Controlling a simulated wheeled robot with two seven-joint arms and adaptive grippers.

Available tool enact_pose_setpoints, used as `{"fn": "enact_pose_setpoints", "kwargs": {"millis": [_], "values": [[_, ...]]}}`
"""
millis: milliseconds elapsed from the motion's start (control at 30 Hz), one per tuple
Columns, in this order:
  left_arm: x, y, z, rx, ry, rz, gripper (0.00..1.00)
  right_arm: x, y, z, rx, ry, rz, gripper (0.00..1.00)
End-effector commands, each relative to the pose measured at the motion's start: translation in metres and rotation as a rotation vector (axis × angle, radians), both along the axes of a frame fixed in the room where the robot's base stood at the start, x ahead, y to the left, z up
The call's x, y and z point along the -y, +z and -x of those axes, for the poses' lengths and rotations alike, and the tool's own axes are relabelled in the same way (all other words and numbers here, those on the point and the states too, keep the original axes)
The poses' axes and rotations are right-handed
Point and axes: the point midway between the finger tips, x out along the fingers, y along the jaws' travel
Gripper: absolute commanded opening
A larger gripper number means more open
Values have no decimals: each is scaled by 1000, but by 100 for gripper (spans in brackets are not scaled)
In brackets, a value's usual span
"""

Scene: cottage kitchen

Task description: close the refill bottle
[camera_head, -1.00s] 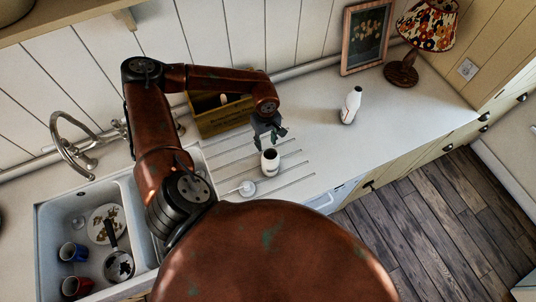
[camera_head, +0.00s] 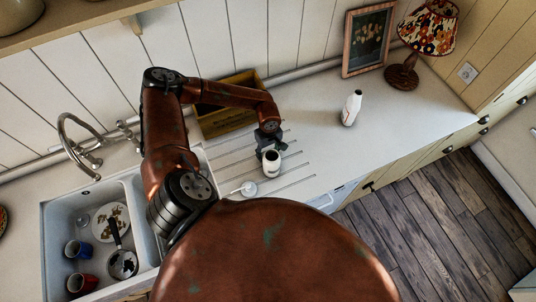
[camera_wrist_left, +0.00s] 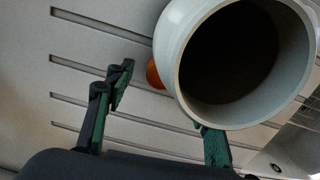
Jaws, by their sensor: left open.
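A white bottle (camera_head: 271,165) with an open, dark mouth stands upright on the grooved draining area of the counter. In the left wrist view the bottle (camera_wrist_left: 172,50) fills the upper right, its mouth facing the camera. My left gripper (camera_head: 268,143) is open right beside the bottle, on its far side. In the wrist view one finger is left of the bottle with a gap, and the other finger's tip is hidden behind the bottle. A small white round piece with a thin stem (camera_head: 248,188) lies left of the bottle; I cannot tell if it is the lid. My right gripper is not in view.
Another white bottle (camera_head: 351,108) stands on the clear counter to the right. A wooden crate (camera_head: 228,119) is behind my left forearm. The sink (camera_head: 90,190) with dishes is at left. A lamp (camera_head: 404,72) and framed picture (camera_head: 368,40) stand at the back.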

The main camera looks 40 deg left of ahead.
Motion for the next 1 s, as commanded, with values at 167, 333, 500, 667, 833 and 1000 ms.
{"fn": "enact_pose_setpoints", "kwargs": {"millis": [167,333,500,667,833,1000], "values": [[0,-7,1,-2,-1,0,49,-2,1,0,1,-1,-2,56],[0,-7,1,-1,-1,1,49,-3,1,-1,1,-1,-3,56],[0,-7,1,-1,-1,1,42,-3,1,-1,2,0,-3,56],[0,-7,1,-1,-1,1,31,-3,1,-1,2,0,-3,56],[0,-7,1,-1,-1,1,21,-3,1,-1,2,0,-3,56],[0,-7,1,-1,-1,1,20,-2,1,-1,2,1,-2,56]]}}
